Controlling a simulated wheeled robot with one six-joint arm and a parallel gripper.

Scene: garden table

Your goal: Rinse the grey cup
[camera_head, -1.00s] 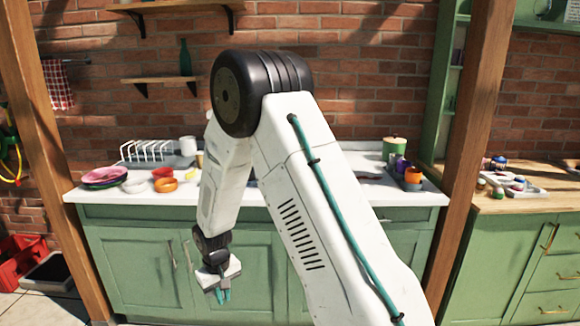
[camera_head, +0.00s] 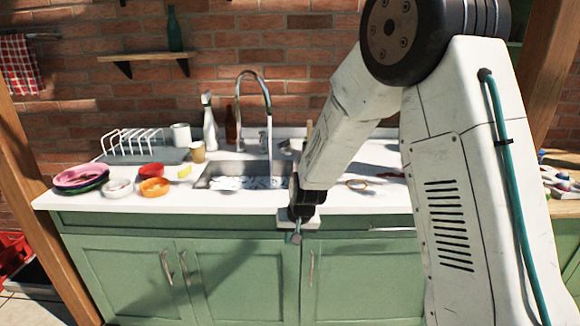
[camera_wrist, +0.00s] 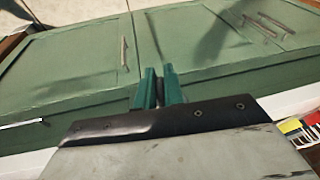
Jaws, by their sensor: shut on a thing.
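My gripper (camera_head: 297,238) hangs in front of the counter's front edge, below the sink's right side and before the green doors. In the wrist view, its green fingers (camera_wrist: 158,88) are close together with a narrow dark sliver between them. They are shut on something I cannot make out. I cannot pick out a grey cup for certain in either view. The steel sink (camera_head: 208,177) is set in the white counter. The tall curved tap (camera_head: 254,73) stands behind it, and a thin pale stream seems to fall from its spout into the sink.
Left of the sink stand a white mug (camera_head: 181,134), a tan cup (camera_head: 198,152), an orange bowl (camera_head: 154,187), a white bowl (camera_head: 118,187) and stacked plates (camera_head: 80,178). A dish rack (camera_head: 130,140) and a spray bottle (camera_head: 209,125) stand behind. My arm hides the counter's right part.

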